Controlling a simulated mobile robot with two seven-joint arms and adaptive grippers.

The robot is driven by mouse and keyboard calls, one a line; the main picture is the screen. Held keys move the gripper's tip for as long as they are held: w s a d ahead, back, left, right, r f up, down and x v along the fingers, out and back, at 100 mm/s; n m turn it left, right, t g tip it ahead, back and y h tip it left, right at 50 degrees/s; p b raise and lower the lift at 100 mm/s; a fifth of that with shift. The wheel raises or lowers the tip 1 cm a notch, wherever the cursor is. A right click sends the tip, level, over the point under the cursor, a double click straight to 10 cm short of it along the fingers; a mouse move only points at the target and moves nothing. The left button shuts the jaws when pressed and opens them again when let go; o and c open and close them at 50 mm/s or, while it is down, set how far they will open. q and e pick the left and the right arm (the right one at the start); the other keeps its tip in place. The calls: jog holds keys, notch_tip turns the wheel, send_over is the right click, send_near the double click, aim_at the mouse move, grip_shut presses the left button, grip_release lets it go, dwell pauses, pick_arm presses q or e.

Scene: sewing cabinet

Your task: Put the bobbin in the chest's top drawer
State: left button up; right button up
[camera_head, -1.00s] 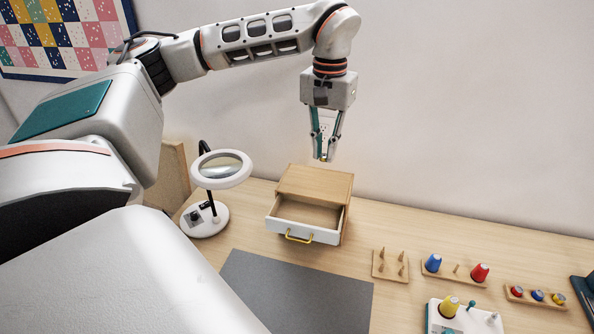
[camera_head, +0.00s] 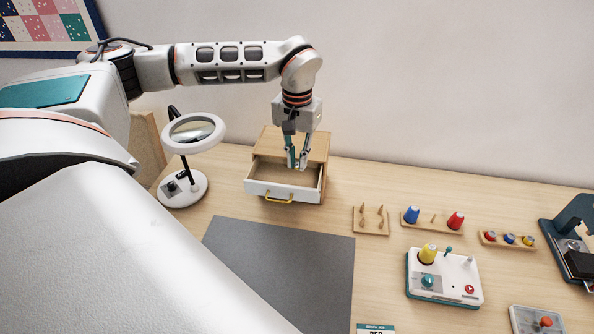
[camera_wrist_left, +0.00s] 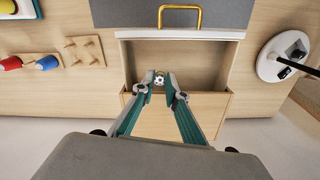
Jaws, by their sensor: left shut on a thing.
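The wooden chest (camera_head: 318,146) stands at the back of the table, its white-fronted top drawer (camera_head: 258,188) pulled open and empty as far as I see. The drawer's yellow handle shows in the left wrist view (camera_wrist_left: 180,9). My left gripper (camera_head: 297,166) points down over the back part of the open drawer, close to the chest's front edge. It is shut on the bobbin (camera_wrist_left: 159,79), a small round piece between the fingertips in the left wrist view. In the head view the bobbin is too small to make out. My right gripper is not in view.
A white magnifier lamp (camera_head: 194,132) stands left of the chest. A grey mat (camera_head: 280,265) lies in front. To the right are a peg board (camera_head: 371,222), spool rack (camera_head: 433,221), bobbin rack (camera_head: 508,241), a white device (camera_head: 443,290) and a sewing machine (camera_head: 570,235).

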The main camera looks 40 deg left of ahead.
aim_at(297, 180)
pick_arm(q)
notch_tip(297, 180, down, 4)
jog(key=shift+f, duration=0.15)
dwell(0.3)
jog(key=o, duration=0.7)
jog(key=shift+f, duration=0.1)
jog(key=shift+c, duration=0.2)
notch_tip(297, 180, up, 12)
jog(key=shift+r, duration=0.2)
dwell(0.7)
